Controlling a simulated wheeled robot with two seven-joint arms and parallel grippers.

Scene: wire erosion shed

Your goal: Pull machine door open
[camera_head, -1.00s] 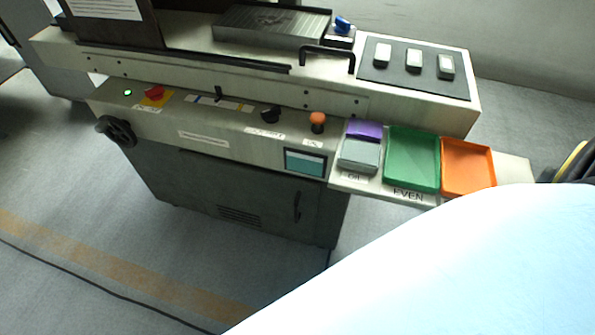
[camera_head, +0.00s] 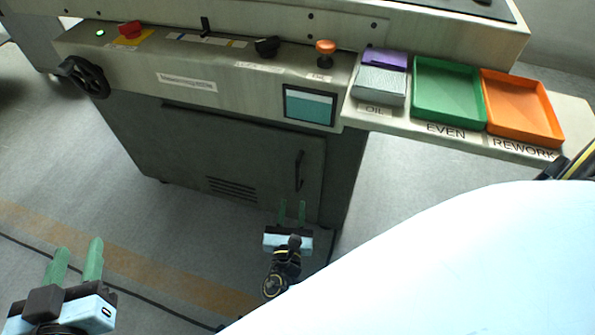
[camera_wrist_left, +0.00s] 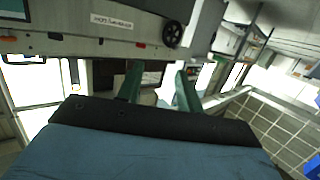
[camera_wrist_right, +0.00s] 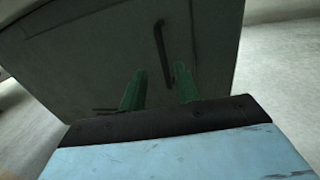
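The machine door (camera_head: 235,155) is the dark grey panel in the front of the machine cabinet, and it looks shut. Its dark vertical handle (camera_head: 299,171) is near the door's right edge; the handle also shows in the right wrist view (camera_wrist_right: 163,52). My right gripper (camera_head: 292,212) is open and empty, in front of the door below the handle; the right wrist view shows its green fingers (camera_wrist_right: 160,90) apart, with the handle beyond them. My left gripper (camera_head: 76,262) is open and empty at the lower left, away from the door.
Above the door are a control panel with a red button (camera_head: 130,29), a screen (camera_head: 309,106) and a handwheel (camera_head: 84,76). A side shelf holds a grey block (camera_head: 380,84), a green tray (camera_head: 448,118) and an orange tray (camera_head: 545,133). The floor before the cabinet is clear.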

